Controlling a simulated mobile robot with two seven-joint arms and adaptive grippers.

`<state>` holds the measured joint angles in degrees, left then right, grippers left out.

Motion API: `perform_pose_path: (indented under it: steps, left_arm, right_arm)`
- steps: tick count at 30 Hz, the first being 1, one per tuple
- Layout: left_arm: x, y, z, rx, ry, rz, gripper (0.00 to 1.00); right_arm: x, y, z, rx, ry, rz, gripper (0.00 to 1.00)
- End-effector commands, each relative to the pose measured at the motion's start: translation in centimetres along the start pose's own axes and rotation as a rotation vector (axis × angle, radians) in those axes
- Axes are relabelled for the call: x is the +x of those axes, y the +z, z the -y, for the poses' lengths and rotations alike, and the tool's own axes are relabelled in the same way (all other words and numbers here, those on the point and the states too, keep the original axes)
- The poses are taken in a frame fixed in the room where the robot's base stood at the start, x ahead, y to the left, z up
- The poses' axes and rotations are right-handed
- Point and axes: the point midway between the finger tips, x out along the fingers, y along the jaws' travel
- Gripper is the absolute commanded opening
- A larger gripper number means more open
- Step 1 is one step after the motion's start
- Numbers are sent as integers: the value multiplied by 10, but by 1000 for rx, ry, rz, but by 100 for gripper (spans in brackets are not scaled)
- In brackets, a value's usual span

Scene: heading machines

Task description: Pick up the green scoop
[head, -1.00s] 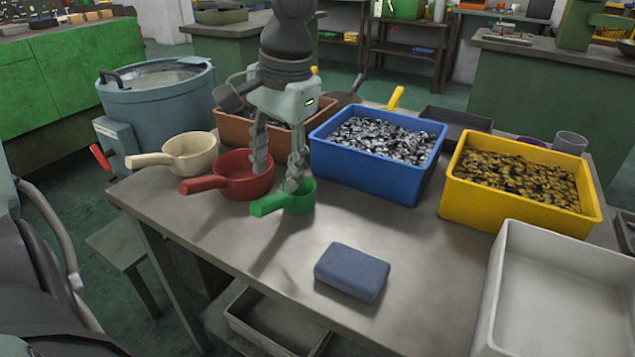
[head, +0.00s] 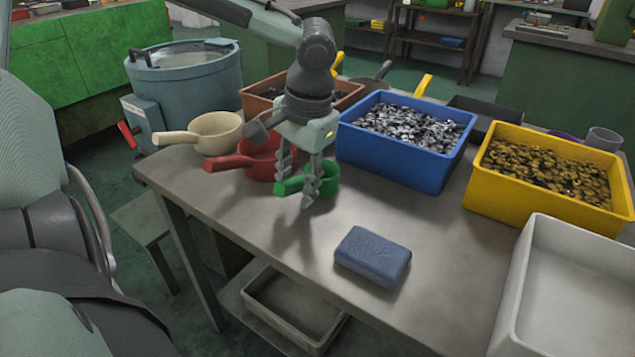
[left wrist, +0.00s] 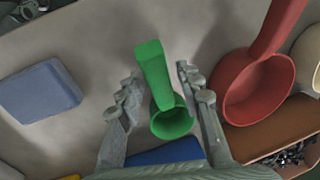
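The green scoop (head: 325,181) stands on the grey table, its handle pointing left in the head view, partly hidden behind my left gripper (head: 297,190). In the left wrist view the green scoop (left wrist: 165,95) lies between the two spread fingers of my left gripper (left wrist: 155,88), with a gap on each side. The left gripper is open and points down at the scoop. My right gripper is not in view.
A red scoop (head: 262,160) is close beside the green one, with a cream scoop (head: 215,132) farther left. A blue bin (head: 395,165) of metal parts stands just right. A blue sponge-like block (head: 373,256) lies in front; the table around it is clear.

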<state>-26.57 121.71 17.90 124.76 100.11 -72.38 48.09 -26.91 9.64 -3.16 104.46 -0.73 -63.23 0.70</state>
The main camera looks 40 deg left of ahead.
Motion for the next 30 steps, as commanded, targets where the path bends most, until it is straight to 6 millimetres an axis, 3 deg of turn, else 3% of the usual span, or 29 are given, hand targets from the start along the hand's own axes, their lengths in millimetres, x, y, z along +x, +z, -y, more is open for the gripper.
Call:
perform_pose_path:
  steps: [1, 8, 23, 30]
  left_arm:
    - [0, 0, 0, 0, 0, 0, 26]
    - [0, 0, 0, 0, -1, 0, 0]
    - [-8, -1, 2, 0, -1, -3, 0]
    - [-47, 3, 10, -1, 1, -6, 0]
  right_arm:
    - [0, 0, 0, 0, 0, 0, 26]
    - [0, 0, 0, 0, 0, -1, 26]
    - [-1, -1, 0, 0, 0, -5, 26]
    - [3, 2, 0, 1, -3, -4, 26]
